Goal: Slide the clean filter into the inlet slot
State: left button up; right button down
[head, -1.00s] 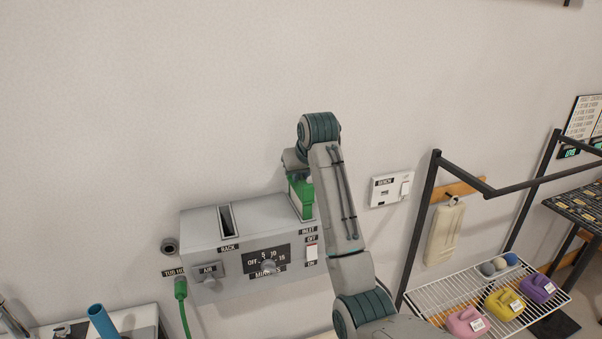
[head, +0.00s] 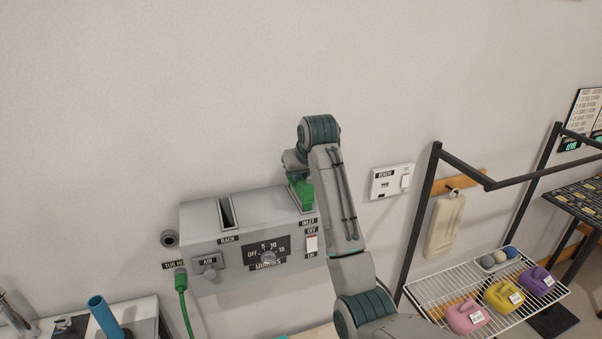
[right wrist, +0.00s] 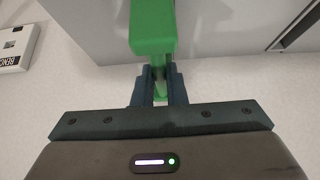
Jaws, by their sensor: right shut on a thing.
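The green filter (head: 303,194) stands at the right end of the grey control box (head: 205,255), above the INLET label. Its lower part seems to be down in the inlet slot, whose opening is hidden by the filter and my arm. The right wrist view shows the green filter (right wrist: 153,28) against the grey box. My right gripper (right wrist: 157,88) is shut on the filter's narrow grip part; in the head view it is mostly hidden behind my right arm. The BACK slot (head: 226,212) is open and looks empty. My left gripper is not in view.
A green hose (head: 183,300) hangs at the box's left. A white switch panel (head: 392,181) is on the wall to the right. A wire rack (head: 430,290) holds pink, yellow and purple jugs. A blue tube (head: 99,312) stands at lower left.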

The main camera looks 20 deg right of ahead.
jog(key=shift+f, duration=1.15)
jog(key=c, duration=1.4)
grip_release()
jog(key=shift+b, duration=0.3)
jog(key=b+v, duration=0.2)
jog(key=v, duration=0.3)
jog(key=shift+s+b, duration=0.1)
jog(key=shift+b, duration=0.3)
jog(key=p+v, duration=0.1)
jog(key=v, duration=0.2)
jog(key=shift+r, duration=0.45)
jog(key=shift+s+r+p, duration=0.4)
jog(key=shift+r+p, duration=0.15)
jog(key=shift+p, duration=0.7)
jog(key=shift+s+r+p, duration=0.2)
jog(key=shift+s+p, duration=0.15)
jog(key=shift+p, duration=0.3)
